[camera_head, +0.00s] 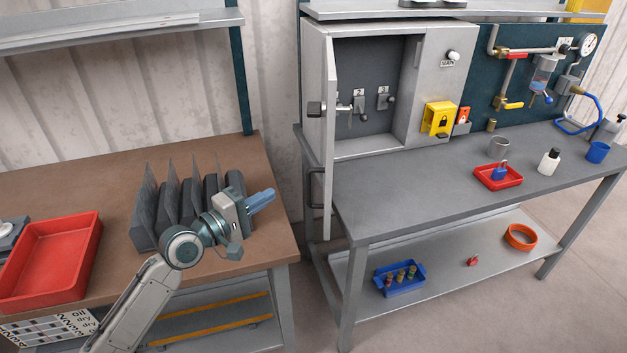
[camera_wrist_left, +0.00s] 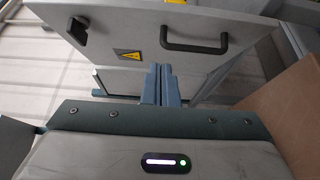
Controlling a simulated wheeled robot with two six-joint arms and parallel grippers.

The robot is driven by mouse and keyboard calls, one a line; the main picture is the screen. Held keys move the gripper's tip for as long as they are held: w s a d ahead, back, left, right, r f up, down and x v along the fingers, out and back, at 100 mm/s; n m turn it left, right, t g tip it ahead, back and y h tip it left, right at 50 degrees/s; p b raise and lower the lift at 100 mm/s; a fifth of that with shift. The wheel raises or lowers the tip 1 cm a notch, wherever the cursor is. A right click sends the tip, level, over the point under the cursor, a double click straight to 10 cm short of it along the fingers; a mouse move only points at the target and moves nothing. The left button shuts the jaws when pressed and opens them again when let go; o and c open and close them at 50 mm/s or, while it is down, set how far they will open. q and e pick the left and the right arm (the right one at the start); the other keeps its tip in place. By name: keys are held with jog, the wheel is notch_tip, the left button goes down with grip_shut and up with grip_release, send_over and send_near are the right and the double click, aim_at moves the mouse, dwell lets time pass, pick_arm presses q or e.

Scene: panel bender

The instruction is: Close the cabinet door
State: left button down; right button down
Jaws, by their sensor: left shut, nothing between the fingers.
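The grey cabinet (camera_head: 435,75) stands on the back of the grey workbench, and its door (camera_head: 329,130) is swung open on the left side, seen nearly edge-on in the head view. The door's outer face (camera_wrist_left: 150,30) shows in the left wrist view with a dark bar handle (camera_wrist_left: 195,46), a black latch knob and a yellow warning label. My left gripper (camera_head: 262,201) is shut and empty, over the right edge of the brown bench, to the left of the door. Its fingers (camera_wrist_left: 159,88) point toward the door, apparently without touching. My right gripper is not in view.
The brown bench holds a dark slotted rack (camera_head: 170,205) and a red tray (camera_head: 48,262). The grey bench (camera_head: 420,180) carries a small red tray (camera_head: 498,177), cups and a bottle. A gap lies between the benches. Switches (camera_head: 360,103) sit inside the cabinet.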

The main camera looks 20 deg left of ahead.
pick_arm(q)
jog(key=s+d+p+x, duration=0.1)
jog(key=p+x, duration=0.3)
jog(key=x, duration=0.8)
jog(key=shift+s+d+p, duration=0.2)
jog(key=shift+d+p, duration=0.2)
jog(key=shift+d, duration=0.25)
jog(key=shift+w+f, duration=0.15)
jog(key=shift+f, duration=0.05)
